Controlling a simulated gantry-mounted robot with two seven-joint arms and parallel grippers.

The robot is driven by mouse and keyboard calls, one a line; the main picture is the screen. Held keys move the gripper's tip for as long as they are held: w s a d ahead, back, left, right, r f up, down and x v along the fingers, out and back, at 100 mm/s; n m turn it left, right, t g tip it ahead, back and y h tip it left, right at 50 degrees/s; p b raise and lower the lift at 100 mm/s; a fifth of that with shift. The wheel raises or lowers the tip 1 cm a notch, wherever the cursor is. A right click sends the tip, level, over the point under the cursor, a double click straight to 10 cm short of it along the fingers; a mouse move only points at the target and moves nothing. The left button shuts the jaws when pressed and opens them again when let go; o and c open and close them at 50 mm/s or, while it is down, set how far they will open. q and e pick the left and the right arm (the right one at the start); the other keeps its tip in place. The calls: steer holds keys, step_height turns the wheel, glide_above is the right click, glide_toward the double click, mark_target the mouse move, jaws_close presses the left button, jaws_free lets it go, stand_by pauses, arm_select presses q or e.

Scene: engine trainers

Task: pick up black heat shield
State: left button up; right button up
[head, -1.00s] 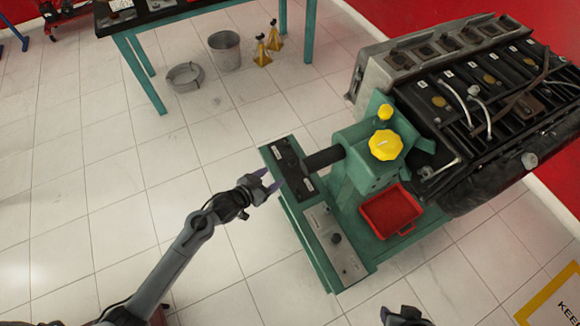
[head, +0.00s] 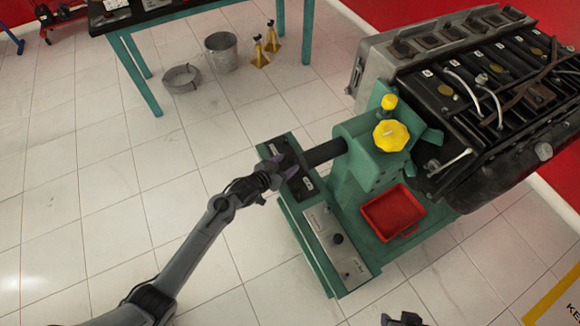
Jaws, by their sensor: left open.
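A flat black part with small white labels (head: 297,181), which looks like the black heat shield, lies on the left end of the green engine stand's base (head: 288,213). My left gripper (head: 284,166) reaches in from the left with its purple fingertips over this black part. It is open, and nothing shows held in it. The gripper hides some of the part, and I cannot tell whether the fingertips touch it. My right gripper (head: 403,320) only just shows at the bottom edge; its jaw state is unclear.
The green stand with a yellow knob (head: 391,135) and dark bar (head: 325,152) carries a large engine (head: 480,90). A red tray (head: 393,212) and a grey labelled plate (head: 335,243) sit on it. A bucket (head: 221,52) stands behind. The tiled floor at left is clear.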

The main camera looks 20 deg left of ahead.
arm_select(q)
steer(key=shift+b+x, duration=0.35)
steer(key=shift+x, duration=1.15)
steer(key=shift+r, duration=0.1)
steer(key=shift+r, duration=0.1)
jaws_close()
